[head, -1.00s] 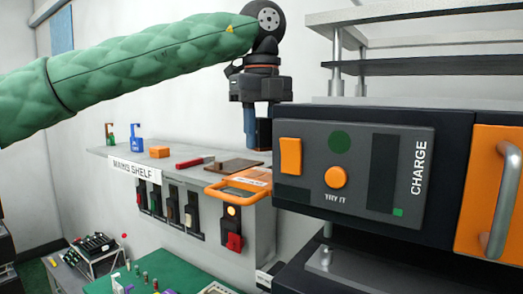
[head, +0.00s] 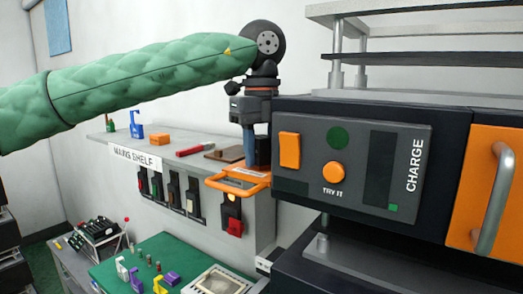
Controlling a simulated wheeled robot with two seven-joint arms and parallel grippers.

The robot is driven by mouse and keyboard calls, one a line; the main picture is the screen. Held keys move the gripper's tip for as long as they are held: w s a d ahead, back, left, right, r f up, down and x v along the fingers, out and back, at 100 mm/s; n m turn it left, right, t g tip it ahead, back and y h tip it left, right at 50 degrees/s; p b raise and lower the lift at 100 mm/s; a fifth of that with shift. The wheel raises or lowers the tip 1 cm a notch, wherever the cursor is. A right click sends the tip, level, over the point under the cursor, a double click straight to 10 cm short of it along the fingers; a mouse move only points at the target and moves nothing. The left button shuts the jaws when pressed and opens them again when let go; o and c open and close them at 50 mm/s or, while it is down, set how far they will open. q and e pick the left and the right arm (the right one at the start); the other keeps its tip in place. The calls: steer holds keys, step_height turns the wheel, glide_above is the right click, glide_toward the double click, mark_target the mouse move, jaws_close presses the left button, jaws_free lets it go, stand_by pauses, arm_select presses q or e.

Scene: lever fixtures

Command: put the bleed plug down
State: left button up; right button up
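My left gripper (head: 255,158) points down at the right end of the wall shelf (head: 120,140), just above or at the orange-handled fixture (head: 240,184). A blue-grey finger and a dark part beside it show. I cannot tell whether the dark part is the other finger or something held, nor whether the fingertips touch the fixture. I cannot pick out the bleed plug with certainty; it may be hidden at the fingers. My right gripper is out of view.
The dark CHARGE unit (head: 300,200) stands close to the right of my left gripper. A brown board (head: 225,153), a red-handled tool (head: 195,150) and an orange block (head: 160,139) lie on the shelf. Below, a green mat (head: 130,257) carries several small parts.

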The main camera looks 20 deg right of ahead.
mark_target(261, 136)
arm_select(q)
steer(key=o, duration=0.3)
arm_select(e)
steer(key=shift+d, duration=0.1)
arm_select(q)
steer(key=shift+r, duration=0.15)
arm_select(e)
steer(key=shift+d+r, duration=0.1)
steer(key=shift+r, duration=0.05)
arm_select(q)
steer(key=shift+r+p, duration=0.2)
steer(key=shift+p, duration=0.15)
step_height(261, 136, up, 4)
steer(key=b, duration=0.4)
step_height(261, 136, up, 6)
steer(key=b, duration=0.3)
steer(key=shift+r, duration=0.85)
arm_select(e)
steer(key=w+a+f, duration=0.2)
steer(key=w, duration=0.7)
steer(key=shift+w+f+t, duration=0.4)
